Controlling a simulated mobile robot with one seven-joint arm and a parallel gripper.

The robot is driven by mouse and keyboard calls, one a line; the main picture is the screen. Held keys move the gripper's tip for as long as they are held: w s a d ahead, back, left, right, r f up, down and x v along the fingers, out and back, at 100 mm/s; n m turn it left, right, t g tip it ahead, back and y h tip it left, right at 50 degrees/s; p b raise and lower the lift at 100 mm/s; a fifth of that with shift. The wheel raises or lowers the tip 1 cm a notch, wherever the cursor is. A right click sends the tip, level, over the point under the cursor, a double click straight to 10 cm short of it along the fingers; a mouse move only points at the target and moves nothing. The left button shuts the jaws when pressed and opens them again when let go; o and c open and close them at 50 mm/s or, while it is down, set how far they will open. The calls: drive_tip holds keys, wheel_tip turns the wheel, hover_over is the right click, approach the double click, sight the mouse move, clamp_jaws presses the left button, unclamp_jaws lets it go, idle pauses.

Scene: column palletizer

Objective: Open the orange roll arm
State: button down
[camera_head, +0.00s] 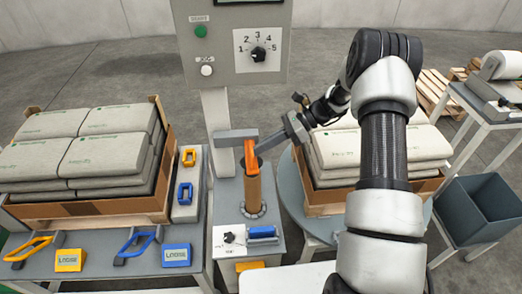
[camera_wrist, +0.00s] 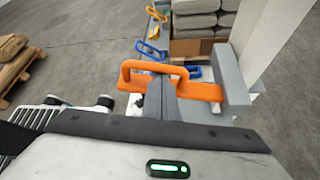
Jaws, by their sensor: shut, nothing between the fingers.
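The orange roll arm (camera_head: 249,157) stands at the upper part of a brown roll (camera_head: 253,190), under a grey horizontal bar (camera_head: 235,136). In the wrist view the orange roll arm (camera_wrist: 205,91) shows a raised loop handle and a flat bar reaching right to a grey block. My gripper (camera_head: 266,147) comes in from the right, close beside the arm. In the wrist view my gripper (camera_wrist: 164,82) is shut and empty, its narrow grey fingers at the orange loop. I cannot tell whether the fingertips are inside the loop or touching it.
A control panel (camera_head: 244,45) on a grey post rises behind the roll. Open boxes of stacked bags stand left (camera_head: 92,212) and right, the right one on a round turntable (camera_head: 290,197). A blue-handled clamp (camera_head: 262,232) sits at the roll's foot. A grey bin (camera_head: 480,208) stands far right.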

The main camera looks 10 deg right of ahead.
drive_tip(key=w+r+p, duration=0.1)
drive_tip(key=w+r, duration=0.4)
drive_tip(key=shift+w+r+p, duration=0.25)
drive_tip(key=shift+w+p, duration=0.1)
drive_tip(key=shift+w+a, duration=0.1)
idle(0.5)
